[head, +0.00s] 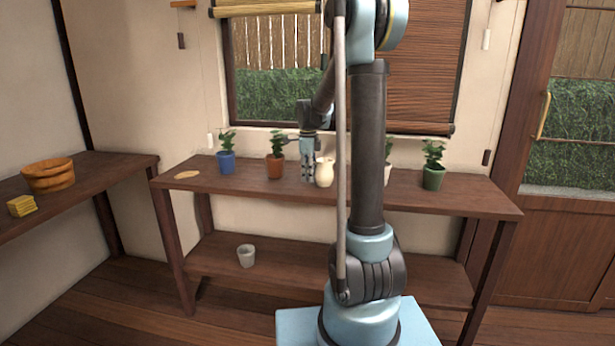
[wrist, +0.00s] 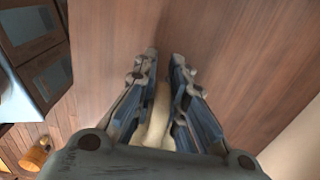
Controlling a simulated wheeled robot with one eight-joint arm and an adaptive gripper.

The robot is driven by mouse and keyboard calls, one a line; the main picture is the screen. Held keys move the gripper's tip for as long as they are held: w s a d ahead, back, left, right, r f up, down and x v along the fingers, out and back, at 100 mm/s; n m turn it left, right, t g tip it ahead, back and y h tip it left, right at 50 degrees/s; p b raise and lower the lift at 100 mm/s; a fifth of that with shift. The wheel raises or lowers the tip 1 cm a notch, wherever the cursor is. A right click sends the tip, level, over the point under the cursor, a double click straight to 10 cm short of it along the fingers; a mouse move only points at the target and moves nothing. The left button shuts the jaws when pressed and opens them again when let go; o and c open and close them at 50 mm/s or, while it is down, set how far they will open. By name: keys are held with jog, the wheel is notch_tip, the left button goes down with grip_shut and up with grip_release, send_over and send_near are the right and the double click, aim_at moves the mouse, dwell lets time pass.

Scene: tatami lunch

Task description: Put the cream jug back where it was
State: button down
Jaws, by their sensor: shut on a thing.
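The cream jug (head: 325,173) is pale and rounded, upright at the top board of the wooden shelf, between the terracotta pot and my arm column in the head view. My gripper (head: 308,172) points down at its left side. In the wrist view my gripper (wrist: 162,72) is shut on the cream jug (wrist: 157,120), which shows between the fingers. The fingers hide part of it. I cannot tell whether its base touches the board.
The wooden shelf (head: 445,204) also bears a blue pot (head: 226,163), a terracotta pot (head: 275,167) and a green pot (head: 433,178), all with plants. Another plant (head: 388,172) is partly behind my arm. A flat tan piece (head: 187,175) lies at the left end. A grey pot (head: 246,256) stands below.

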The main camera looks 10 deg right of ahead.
jog(key=c, duration=1.6)
grip_release()
jog(key=shift+f, duration=0.1)
jog(key=shift+c, duration=0.2)
jog(key=shift+r, duration=3.85)
